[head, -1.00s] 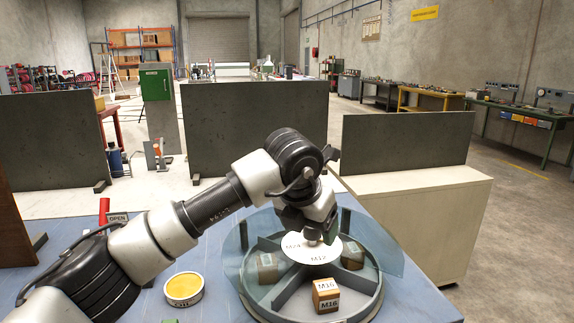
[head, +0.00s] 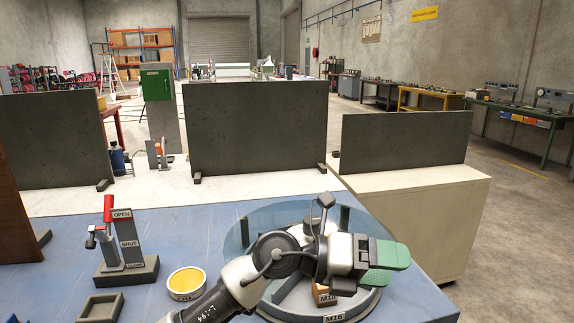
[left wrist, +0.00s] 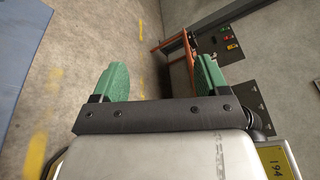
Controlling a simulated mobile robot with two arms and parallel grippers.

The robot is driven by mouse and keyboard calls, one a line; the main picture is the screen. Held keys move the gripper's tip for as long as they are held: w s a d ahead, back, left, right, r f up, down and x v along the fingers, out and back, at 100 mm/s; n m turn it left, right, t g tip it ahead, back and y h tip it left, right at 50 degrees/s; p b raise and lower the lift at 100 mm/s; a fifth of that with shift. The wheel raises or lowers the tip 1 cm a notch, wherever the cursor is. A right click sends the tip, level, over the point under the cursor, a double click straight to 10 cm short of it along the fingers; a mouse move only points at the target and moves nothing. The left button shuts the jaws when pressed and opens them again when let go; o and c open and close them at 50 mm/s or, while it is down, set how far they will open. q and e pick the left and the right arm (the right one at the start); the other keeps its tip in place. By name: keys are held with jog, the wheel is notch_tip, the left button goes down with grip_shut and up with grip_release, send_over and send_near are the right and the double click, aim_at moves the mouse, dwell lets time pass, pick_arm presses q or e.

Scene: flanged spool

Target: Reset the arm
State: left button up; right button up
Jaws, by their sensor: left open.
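My left gripper (head: 387,267) is in the lower right of the head view, above the right part of the round spool tray (head: 249,230). Its green fingers point right. In the left wrist view the two green fingers of the left gripper (left wrist: 160,80) stand wide apart with nothing between them, and floor shows beyond. My arm and gripper hide much of the tray. My right gripper is not in view.
Dark panels (head: 257,127) stand behind. A pale cabinet (head: 420,220) is at right.

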pick_arm(q)
jog(key=w+a+n+t+h, duration=0.1)
jog(key=w+a+n+t, duration=0.2)
jog(key=a+n+t, duration=1.35)
jog(key=s+a+f+n+t+y, duration=0.1)
jog(key=a+f+n+y, duration=0.5)
jog(key=f+n+y, duration=0.4)
jog(key=s+a+f+n+t+y, duration=0.1)
jog(key=a+f+n+y, duration=0.55)
jog(key=n, duration=0.55)
jog(key=s+a+f+n+g+y, duration=0.1)
jog(key=s+a+f+g, duration=0.2)
jog(key=s+f+g, duration=0.7)
jog(key=s+a+f+n+g, duration=0.1)
jog(key=s+a+f+g, duration=0.4)
jog(key=s, duration=0.9)
jog(key=s+f+p+x, duration=0.1)
jog(key=s+x, duration=0.2)
jog(key=x, duration=1)
jog(key=s+d+x, duration=0.1)
jog(key=s+x, duration=0.1)
jog(key=x, duration=1.1)
jog(key=s+a+f+g+p, duration=0.1)
jog(key=s+a+f, duration=0.2)
jog(key=s+f, duration=1.1)
jog(key=s, duration=0.3)
